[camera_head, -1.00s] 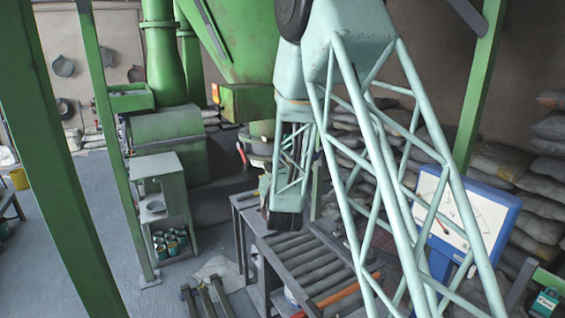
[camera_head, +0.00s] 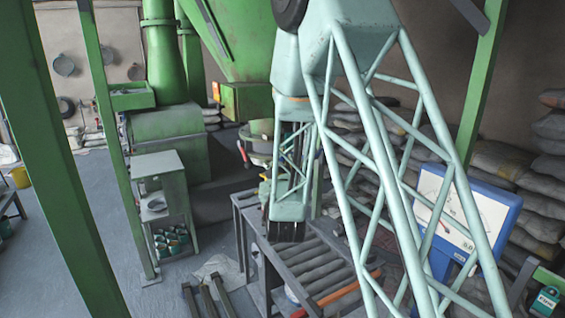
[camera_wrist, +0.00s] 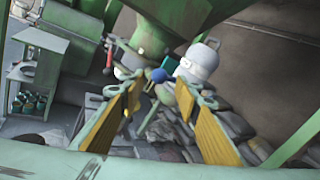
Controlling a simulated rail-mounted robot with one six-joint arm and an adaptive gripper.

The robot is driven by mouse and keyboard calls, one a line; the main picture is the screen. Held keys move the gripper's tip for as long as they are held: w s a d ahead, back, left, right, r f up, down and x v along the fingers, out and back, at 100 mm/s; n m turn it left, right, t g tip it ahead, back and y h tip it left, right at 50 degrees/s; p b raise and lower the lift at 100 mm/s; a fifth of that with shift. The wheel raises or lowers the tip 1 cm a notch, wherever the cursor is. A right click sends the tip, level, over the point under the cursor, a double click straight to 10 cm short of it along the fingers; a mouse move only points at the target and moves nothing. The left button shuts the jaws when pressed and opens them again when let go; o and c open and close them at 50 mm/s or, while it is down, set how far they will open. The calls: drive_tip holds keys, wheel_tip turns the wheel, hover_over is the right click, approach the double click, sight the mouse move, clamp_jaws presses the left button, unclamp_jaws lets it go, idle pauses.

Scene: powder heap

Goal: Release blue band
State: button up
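In the wrist view my gripper (camera_wrist: 161,84) is open, with its two yellow-padded fingers wide apart. A small blue piece (camera_wrist: 159,75) shows between and beyond the fingertips, below the green hopper spout (camera_wrist: 150,35). I cannot tell whether this piece is the blue band, or how far it is from the fingers. I see no contact between it and the fingers. In the head view the spout area (camera_head: 262,130) is partly hidden by my arm, and no blue band can be made out there. My fingers are not clear in that view.
A roller table (camera_head: 310,265) stands below my arm. A blue-framed dial scale (camera_head: 512,215) stands to the right, before stacked sacks (camera_head: 545,180). A shelf unit with tins (camera_head: 160,170) and a green post (camera_head: 60,160) are at left. A white canister (camera_wrist: 200,62) is right of the spout.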

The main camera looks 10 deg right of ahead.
drive_tip(key=v, duration=0.7)
drive_tip(key=shift+s, duration=0.2)
drive_tip(key=shift+c, duration=0.2)
